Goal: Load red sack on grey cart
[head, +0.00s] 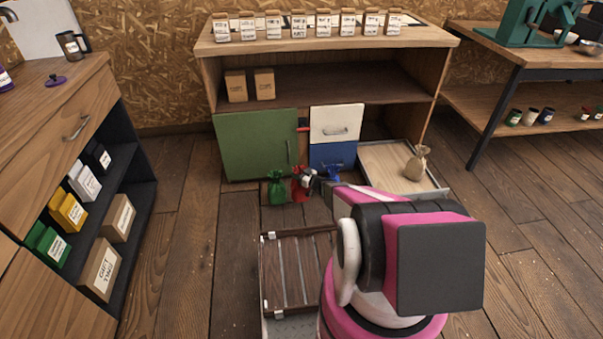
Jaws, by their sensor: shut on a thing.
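The small red sack (298,191) is near the front of the low cabinet, between a green sack (276,191) and a blue sack (331,173). My gripper (305,180) is shut on the red sack, near its top. My arm comes in from the lower right. I cannot tell whether the sack's base touches what is under it. A grey speckled surface (292,327), perhaps part of the grey cart, shows at the bottom edge, below a dark slatted wooden rack (272,276). My arm hides the right side of both.
An open drawer (380,182) at right holds a tan sack (418,163). The green door (252,150), white drawer front (336,122) and blue drawer front (323,155) stand behind the sacks. A counter with shelves (128,172) stands left. Floor is clear between counter and rack.

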